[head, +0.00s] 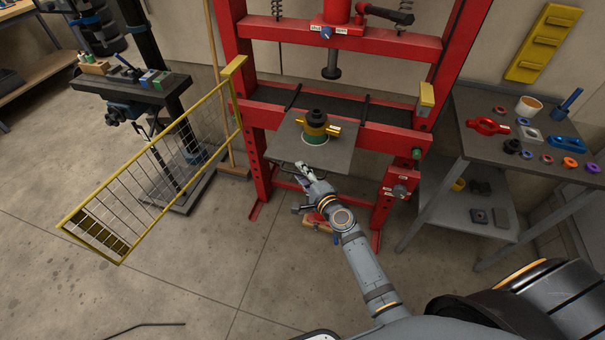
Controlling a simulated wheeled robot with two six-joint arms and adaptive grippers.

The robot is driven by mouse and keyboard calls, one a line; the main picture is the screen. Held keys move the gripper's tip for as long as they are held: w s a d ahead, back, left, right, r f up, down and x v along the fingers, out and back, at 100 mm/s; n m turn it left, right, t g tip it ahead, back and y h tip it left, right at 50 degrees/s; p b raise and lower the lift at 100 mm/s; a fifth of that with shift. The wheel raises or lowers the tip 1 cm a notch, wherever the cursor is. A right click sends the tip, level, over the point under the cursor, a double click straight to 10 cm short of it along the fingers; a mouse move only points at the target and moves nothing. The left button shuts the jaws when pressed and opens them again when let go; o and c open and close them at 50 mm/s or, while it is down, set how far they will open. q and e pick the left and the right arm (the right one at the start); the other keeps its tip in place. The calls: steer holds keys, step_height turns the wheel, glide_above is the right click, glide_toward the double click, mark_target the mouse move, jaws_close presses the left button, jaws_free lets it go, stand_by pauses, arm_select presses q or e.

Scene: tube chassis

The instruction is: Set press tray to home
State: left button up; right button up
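The press tray (352,152) is a flat grey plate on the red press (262,150). It sticks out toward me from the press bed, in front of the dark crossbar. A fixture (315,127) with a black top, brass side pins and a green base stands upright on it. My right gripper (306,172) is at the tray's front edge, by a thin handle bar (281,163). Its fingers are small and partly overlap the edge, so I cannot tell whether they are closed on the bar. My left gripper is not in view.
The press ram (331,70) hangs above and behind the fixture, with a clear gap. A yellow mesh guard (150,165) stands swung open at the left. A grey side table (465,140) with several coloured parts is at the right. Open floor lies at front left.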

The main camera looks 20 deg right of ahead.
mark_target(313, 148)
jaws_close()
steer(key=w+d+b, duration=0.1)
steer(key=w+d, duration=0.1)
steer(key=w, duration=0.1)
steer(key=w+d+b, duration=0.2)
steer(key=w, duration=0.2)
steer(key=w+d+b, duration=0.1)
steer(key=w+d, duration=0.2)
steer(key=shift+w+f+b, duration=0.15)
steer(key=shift+f+b, duration=0.1)
steer(key=shift+b, duration=0.15)
steer(key=w+d+b, duration=0.1)
steer(key=w, duration=0.1)
steer(key=w+d+b, duration=0.2)
steer(key=w, duration=0.1)
steer(key=w+d+b, duration=0.1)
steer(key=w+d, duration=0.1)
steer(key=shift+w+r, duration=0.15)
steer(key=shift+w+d+b, duration=0.15)
steer(key=shift+w+b, duration=0.1)
steer(key=shift+b, duration=0.05)
steer(key=shift+w+d+r, duration=0.1)
steer(key=shift+r, duration=0.3)
